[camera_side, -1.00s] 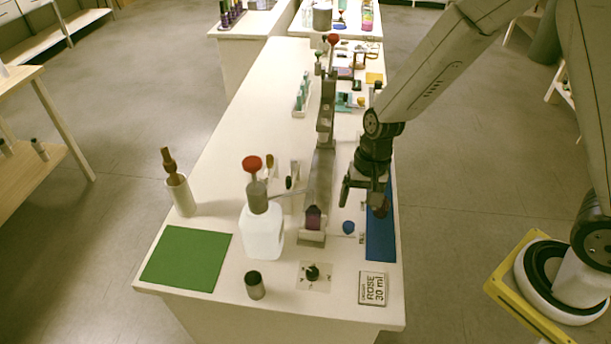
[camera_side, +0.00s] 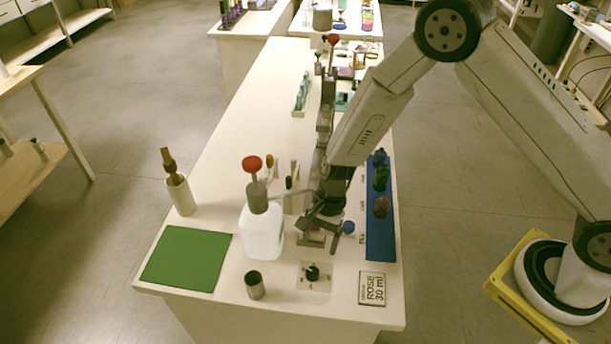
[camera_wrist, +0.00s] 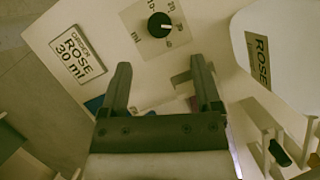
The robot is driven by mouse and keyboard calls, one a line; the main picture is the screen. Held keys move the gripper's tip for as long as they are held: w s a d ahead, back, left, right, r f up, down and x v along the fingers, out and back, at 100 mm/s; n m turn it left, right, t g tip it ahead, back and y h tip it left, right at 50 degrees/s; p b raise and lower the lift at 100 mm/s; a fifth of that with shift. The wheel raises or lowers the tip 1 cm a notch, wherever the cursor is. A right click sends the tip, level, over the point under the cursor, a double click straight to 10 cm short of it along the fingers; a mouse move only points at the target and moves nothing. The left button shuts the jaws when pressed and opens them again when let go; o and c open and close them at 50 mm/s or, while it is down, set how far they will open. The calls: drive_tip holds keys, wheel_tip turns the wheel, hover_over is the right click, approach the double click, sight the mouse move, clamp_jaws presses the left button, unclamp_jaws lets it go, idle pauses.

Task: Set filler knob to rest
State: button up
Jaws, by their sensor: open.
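The filler knob (camera_side: 312,272) is a black round dial on a pale square plate near the front edge of the bench. In the wrist view the knob (camera_wrist: 159,25) has a light pointer line aimed toward the lower right of its printed scale. My gripper (camera_side: 321,232) is open and empty, behind the knob and above the bench. In the wrist view the fingers of my gripper (camera_wrist: 158,82) point toward the knob plate, with the knob beyond their tips and not between them. Some scale marks are too small to read.
A white bottle with a red-topped pump (camera_side: 262,232) stands left of my gripper. A metal cup (camera_side: 255,285) is left of the knob. A ROSE 30 ml card (camera_side: 372,288) lies to the right. A green mat (camera_side: 187,259) lies left.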

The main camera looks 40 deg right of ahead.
sight(312, 270)
drive_tip(key=shift+x, duration=3.85)
clamp_jaws()
drive_tip(key=shift+n, duration=0.5)
drive_tip(key=n, duration=0.2)
drive_tip(key=n+g+h, duration=0.1)
drive_tip(key=n, duration=0.2)
drive_tip(key=shift+w+a+g+h, duration=0.15)
drive_tip(key=shift+w+g+h, duration=0.05)
drive_tip(key=shift+g+h, duration=0.1)
drive_tip(key=n+h, duration=0.1)
drive_tip(key=n, duration=0.2)
drive_tip(key=n+g+h, duration=0.1)
drive_tip(key=n, duration=0.1)
drive_tip(key=shift+a+n, duration=0.15)
drive_tip(key=shift+n, duration=0.25)
